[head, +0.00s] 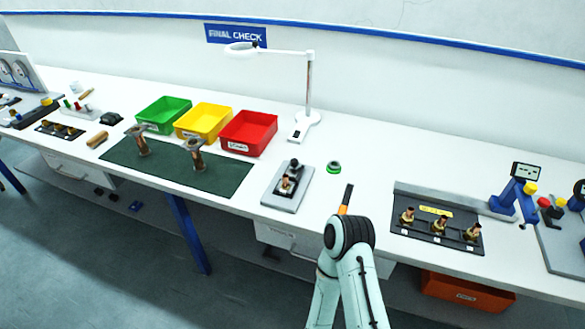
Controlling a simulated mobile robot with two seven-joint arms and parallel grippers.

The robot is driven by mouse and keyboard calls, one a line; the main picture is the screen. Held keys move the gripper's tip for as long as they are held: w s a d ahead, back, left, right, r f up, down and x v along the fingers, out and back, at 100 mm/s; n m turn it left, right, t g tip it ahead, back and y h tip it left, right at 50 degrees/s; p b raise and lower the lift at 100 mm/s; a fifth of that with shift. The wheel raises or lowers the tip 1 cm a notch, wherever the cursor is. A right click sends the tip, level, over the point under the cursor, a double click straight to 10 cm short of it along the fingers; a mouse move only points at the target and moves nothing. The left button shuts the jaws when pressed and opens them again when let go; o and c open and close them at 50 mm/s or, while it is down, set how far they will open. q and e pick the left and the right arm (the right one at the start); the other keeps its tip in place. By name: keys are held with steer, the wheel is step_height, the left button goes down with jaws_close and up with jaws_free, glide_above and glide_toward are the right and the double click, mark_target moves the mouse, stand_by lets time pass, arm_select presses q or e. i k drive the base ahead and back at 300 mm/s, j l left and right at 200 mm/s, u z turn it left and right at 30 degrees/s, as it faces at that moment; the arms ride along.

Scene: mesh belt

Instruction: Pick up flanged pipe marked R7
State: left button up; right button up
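Two brownish flanged pipes stand upright on the dark green mat (222,180) on the left part of the bench. One pipe (142,145) is on the mat's left side, and the other pipe (196,158) is near its middle. No R7 mark is readable on either at this size. My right gripper (346,200) is over the front of the bench, right of the mat and apart from both pipes. It shows nearly edge-on, so its finger gap is hidden. My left gripper is not in view.
Green (164,114), yellow (203,121) and red (248,132) bins stand behind the mat. A black tray (440,238) of brass parts is at right.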

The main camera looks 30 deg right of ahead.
mark_target(286, 188)
steer(key=i+j, duration=0.2)
steer(key=i+j+z, duration=0.3)
steer(key=i, duration=0.15)
steer(key=i+j+z, duration=0.3)
steer(key=i+j, duration=0.1)
